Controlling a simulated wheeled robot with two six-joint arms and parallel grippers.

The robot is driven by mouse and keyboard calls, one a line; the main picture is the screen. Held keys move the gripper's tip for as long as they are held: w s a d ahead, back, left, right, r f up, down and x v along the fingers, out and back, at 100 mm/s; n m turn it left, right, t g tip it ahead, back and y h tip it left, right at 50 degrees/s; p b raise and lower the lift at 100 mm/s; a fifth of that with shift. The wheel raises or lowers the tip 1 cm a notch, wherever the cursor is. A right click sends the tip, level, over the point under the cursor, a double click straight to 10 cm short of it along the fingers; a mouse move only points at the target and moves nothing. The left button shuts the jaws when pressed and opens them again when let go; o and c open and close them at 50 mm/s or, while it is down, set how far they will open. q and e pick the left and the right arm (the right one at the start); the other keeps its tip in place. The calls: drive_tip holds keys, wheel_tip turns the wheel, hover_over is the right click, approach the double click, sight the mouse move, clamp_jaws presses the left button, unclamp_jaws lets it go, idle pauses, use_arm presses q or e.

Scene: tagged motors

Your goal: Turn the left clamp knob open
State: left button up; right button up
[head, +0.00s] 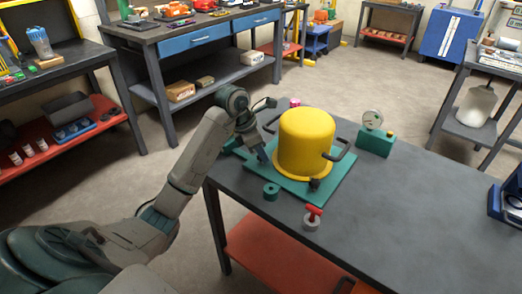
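A yellow domed cover (306,140) stands upright on a green base plate (335,190) on the grey workbench, with dark loop handles on its sides. My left gripper (262,153) reaches down at the left side of the cover, over the left part of the plate. The left clamp knob is not clearly seen; the gripper and wrist hide that spot. Contact and finger opening are too small to tell. A small dark knob (315,184) shows at the cover's front edge. My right gripper is out of view.
A green ring-shaped part (271,191) sits at the plate's front left corner. A red-handled part (313,217) stands nearer the front edge. A green box with a round gauge (375,138) stands behind right.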

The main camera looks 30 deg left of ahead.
use_arm(q)
drive_tip(key=shift+c, duration=1.3)
drive_tip(key=shift+n, duration=0.8)
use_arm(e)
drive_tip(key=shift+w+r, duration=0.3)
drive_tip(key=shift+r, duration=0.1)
use_arm(q)
drive_tip(key=o, duration=1)
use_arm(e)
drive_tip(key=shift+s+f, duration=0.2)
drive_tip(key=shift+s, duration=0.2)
